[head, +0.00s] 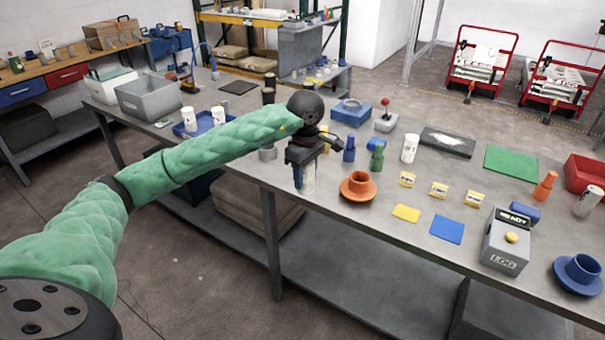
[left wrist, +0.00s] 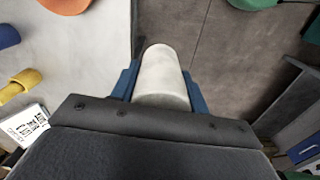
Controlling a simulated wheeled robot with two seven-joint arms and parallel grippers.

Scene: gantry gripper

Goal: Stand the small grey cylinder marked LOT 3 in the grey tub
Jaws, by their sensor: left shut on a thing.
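My left gripper (head: 304,172) is shut on a pale grey cylinder (left wrist: 162,72), which sits upright between its blue fingers. In the head view the cylinder (head: 308,182) hangs below the gripper at the table's front edge. No LOT 3 marking is readable on it. The grey tub (head: 147,106) stands at the far left end of the table, well apart from the gripper. Its inside floor is hidden. My right gripper is not in view.
A blue tray (head: 183,131) with white cylinders stands right of the tub. A paler tub (head: 108,92) is behind it. An orange flanged part (head: 358,188), a blue bottle (head: 349,150) and a green part (head: 376,156) stand close to the gripper's right.

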